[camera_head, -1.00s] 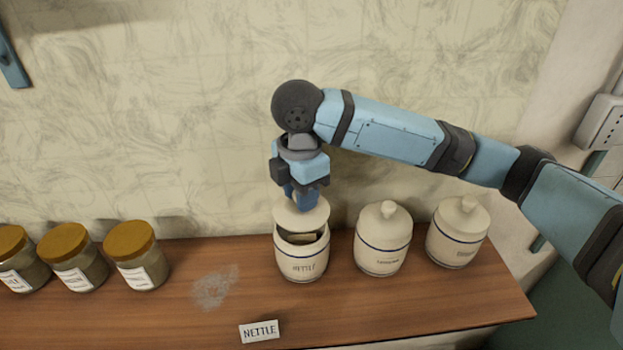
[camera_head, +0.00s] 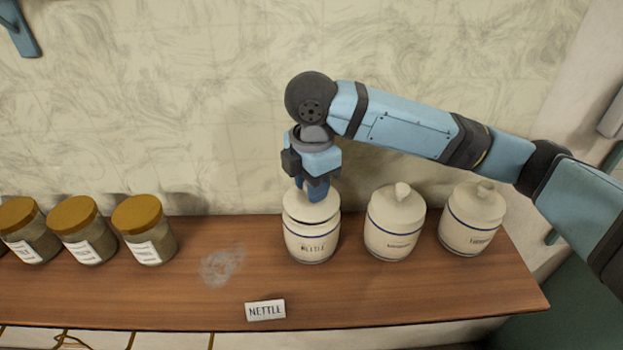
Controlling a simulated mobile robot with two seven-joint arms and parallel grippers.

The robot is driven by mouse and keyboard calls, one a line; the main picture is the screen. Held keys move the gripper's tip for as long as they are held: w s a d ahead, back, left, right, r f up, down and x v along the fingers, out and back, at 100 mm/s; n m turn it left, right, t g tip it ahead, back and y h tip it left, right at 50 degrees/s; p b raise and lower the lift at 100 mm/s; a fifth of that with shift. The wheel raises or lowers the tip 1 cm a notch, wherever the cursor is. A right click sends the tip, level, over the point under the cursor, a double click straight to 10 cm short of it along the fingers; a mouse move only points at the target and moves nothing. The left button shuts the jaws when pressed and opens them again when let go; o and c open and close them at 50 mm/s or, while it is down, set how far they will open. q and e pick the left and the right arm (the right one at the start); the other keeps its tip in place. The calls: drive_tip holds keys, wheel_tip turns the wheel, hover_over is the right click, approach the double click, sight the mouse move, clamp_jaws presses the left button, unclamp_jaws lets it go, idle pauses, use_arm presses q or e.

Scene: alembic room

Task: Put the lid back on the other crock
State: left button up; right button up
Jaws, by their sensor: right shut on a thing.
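The crock labelled NETTLE (camera_head: 312,247) stands upright on the wooden shelf, cream with a blue band. Its cream lid (camera_head: 311,209) is at its mouth, with a thin dark gap showing under the lid's front edge. I cannot tell whether it is fully seated. My right gripper (camera_head: 310,193) is above the crock, pointing down and shut on the lid's knob, which the fingers hide. Two more crocks, a middle one (camera_head: 392,237) and a right one (camera_head: 470,231), stand to the right with lids on. My left gripper is not in view.
Several amber-lidded jars (camera_head: 147,243) stand at the left of the shelf (camera_head: 400,287). A NETTLE card (camera_head: 265,310) lies at the front edge. A pale dusty smudge (camera_head: 221,266) marks the bare wood between jars and crock. The wall is close behind.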

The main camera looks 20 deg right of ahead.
drive_tip(key=shift+p, duration=1.25)
idle(1.0)
drive_tip(key=shift+f+p, duration=0.6)
drive_tip(key=shift+p, duration=0.45)
idle(1.4)
drive_tip(key=o, duration=1)
drive_tip(key=shift+f, duration=0.45)
idle(0.8)
drive_tip(key=shift+r+p, duration=0.75)
drive_tip(key=shift+p, duration=0.35)
drive_tip(key=shift+f, duration=0.1)
